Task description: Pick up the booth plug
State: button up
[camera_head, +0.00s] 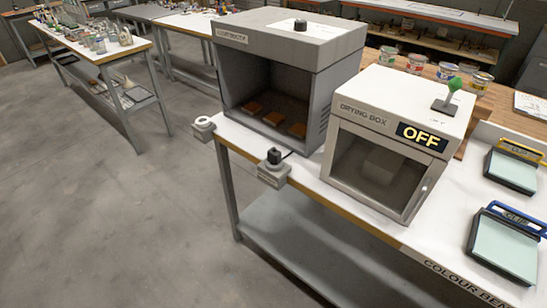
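A small black plug (274,156), which looks like the booth plug, stands upright on a grey box (273,175) at the front edge of the bench. A dark cord runs from it toward the booth. The grey light booth (290,50) stands behind it, open at the front, with several orange-brown pieces on its floor. A second grey box (203,133) with a white round top sits at the bench's left corner. My gripper is not in view.
The white drying box (405,100) stands right of the booth, its sign reading OFF and its door closed. Two clip-topped panels (503,245) lie on the bench at right. Cans (446,71) stand behind. The floor (120,220) in front and left is clear.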

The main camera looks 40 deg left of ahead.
aim_at(275, 156)
jog(key=u, duration=0.4)
jog(key=j+u, duration=0.1)
jog(key=u, duration=0.25)
jog(key=j+u, duration=0.1)
jog(key=u, duration=0.65)
jog(key=k+j, duration=0.05)
